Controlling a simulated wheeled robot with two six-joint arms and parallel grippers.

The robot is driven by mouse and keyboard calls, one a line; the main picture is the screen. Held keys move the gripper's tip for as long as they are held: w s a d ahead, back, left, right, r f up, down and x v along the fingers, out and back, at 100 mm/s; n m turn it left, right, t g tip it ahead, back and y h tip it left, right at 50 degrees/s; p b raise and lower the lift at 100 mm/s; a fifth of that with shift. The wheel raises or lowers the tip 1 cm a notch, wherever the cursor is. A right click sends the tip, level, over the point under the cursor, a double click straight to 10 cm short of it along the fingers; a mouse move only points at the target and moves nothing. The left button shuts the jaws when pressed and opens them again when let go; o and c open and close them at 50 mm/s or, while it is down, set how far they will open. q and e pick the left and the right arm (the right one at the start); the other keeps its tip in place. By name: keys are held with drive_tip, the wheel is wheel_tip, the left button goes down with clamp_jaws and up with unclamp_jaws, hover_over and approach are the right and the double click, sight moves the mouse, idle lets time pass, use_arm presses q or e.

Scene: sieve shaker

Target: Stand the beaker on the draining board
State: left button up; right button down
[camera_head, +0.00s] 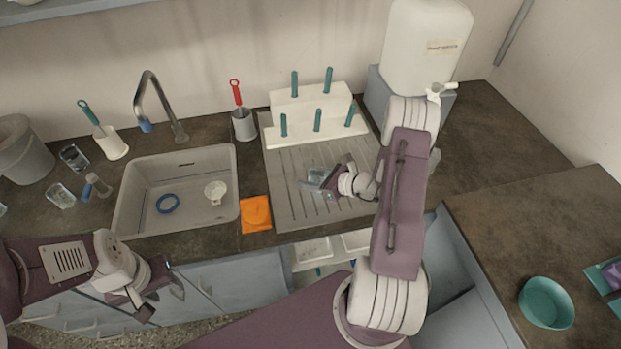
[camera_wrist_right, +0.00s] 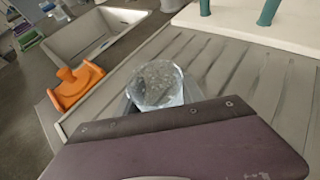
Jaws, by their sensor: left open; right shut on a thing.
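The clear glass beaker (camera_head: 316,175) is at the draining board (camera_head: 290,207), held at the tip of my right gripper (camera_head: 325,182). In the right wrist view the beaker (camera_wrist_right: 158,84) shows its round end above the gripper's purple edge, over the ribbed draining board (camera_wrist_right: 215,60). I cannot tell whether its base touches the board. My right gripper is shut on the beaker; its fingers are mostly hidden in the wrist view. My left gripper (camera_head: 140,302) is open and empty, low at the left in front of the cabinets.
A white peg rack (camera_head: 310,112) with teal pegs stands at the board's back. The sink (camera_head: 180,200) holds a blue ring and a white strainer. The board's left front is clear.

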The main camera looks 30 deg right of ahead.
drive_tip(key=shift+f+b, duration=0.2)
drive_tip(key=shift+b, duration=0.1)
drive_tip(key=c, duration=0.7)
unclamp_jaws()
drive_tip(key=shift+c, duration=0.2)
drive_tip(key=shift+r, duration=0.2)
